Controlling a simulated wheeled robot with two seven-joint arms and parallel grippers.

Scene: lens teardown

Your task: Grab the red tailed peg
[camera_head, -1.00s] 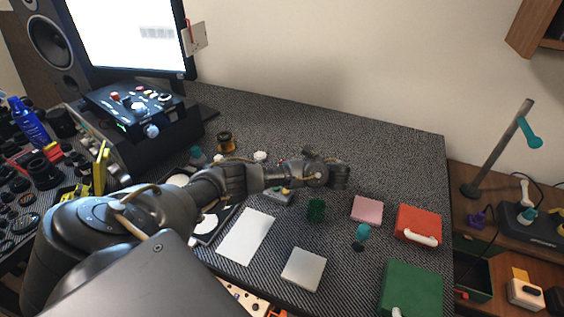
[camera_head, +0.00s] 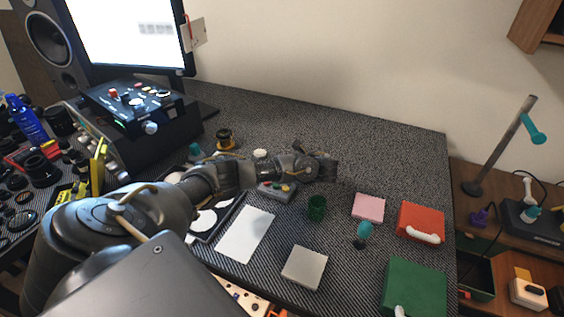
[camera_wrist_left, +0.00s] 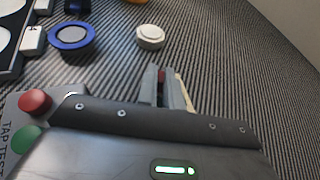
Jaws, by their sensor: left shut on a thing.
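My left gripper (camera_head: 328,169) reaches in over the middle of the dark table mat in the head view. In the left wrist view its fingers (camera_wrist_left: 167,88) are close together, with a small red piece (camera_wrist_left: 161,76) between them. This looks like part of the red tailed peg, but the fingers hide most of it and I see no tail clearly. A thin tan strip shows along the right finger. In the head view the held piece is too small to make out. My right gripper is in neither view.
A small grey button box (camera_head: 276,191) lies just below the left gripper; its red and green buttons fill the wrist view's lower left. A white round piece (camera_wrist_left: 150,37) and a blue ring (camera_wrist_left: 71,38) lie beyond. A green cup (camera_head: 317,208) and pink block (camera_head: 369,207) stand right.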

